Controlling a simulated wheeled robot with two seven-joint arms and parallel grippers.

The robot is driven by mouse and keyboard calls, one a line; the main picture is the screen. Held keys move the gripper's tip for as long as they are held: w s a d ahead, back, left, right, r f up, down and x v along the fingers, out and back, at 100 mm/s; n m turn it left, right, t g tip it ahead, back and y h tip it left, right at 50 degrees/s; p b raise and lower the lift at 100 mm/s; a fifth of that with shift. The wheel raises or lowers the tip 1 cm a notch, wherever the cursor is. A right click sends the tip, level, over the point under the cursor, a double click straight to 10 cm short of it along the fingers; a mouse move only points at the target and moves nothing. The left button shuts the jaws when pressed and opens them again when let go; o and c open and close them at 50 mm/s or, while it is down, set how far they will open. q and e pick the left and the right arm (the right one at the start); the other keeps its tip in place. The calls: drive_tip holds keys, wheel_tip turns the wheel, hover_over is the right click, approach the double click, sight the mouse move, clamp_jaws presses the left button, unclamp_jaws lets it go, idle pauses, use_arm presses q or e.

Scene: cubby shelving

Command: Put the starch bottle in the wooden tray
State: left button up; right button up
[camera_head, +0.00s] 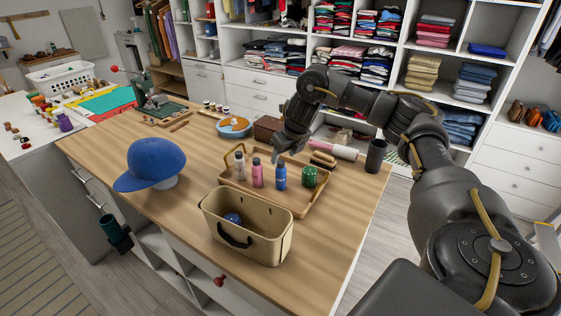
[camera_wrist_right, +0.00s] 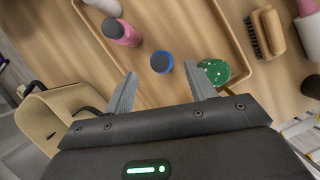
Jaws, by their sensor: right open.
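The wooden tray (camera_head: 298,209) has a raised rim and stands on the wooden table. Inside it stand a white bottle (camera_head: 239,167), a pink bottle (camera_head: 257,177), a blue bottle (camera_head: 280,178) and a green jar-like item (camera_head: 309,177). No label is readable, so I cannot tell which is the starch bottle. My right gripper (camera_head: 279,157) is over the tray near the blue bottle. In the right wrist view, its open fingers (camera_wrist_right: 161,88) point toward the upright blue bottle (camera_wrist_right: 161,62), with nothing held. My left gripper is not in view.
A beige bin (camera_head: 269,247) stands in front of the tray. A blue cap (camera_head: 152,163) is to the left, and a dark cup (camera_head: 375,155) to the right. A brush (camera_wrist_right: 266,33) lies beyond the tray's rim. Bare tabletop lies between cap and tray.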

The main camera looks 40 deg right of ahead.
drive_tip(key=p+v, duration=0.1)
drive_tip(key=v, duration=0.3)
drive_tip(key=shift+r, duration=0.1)
idle(0.4)
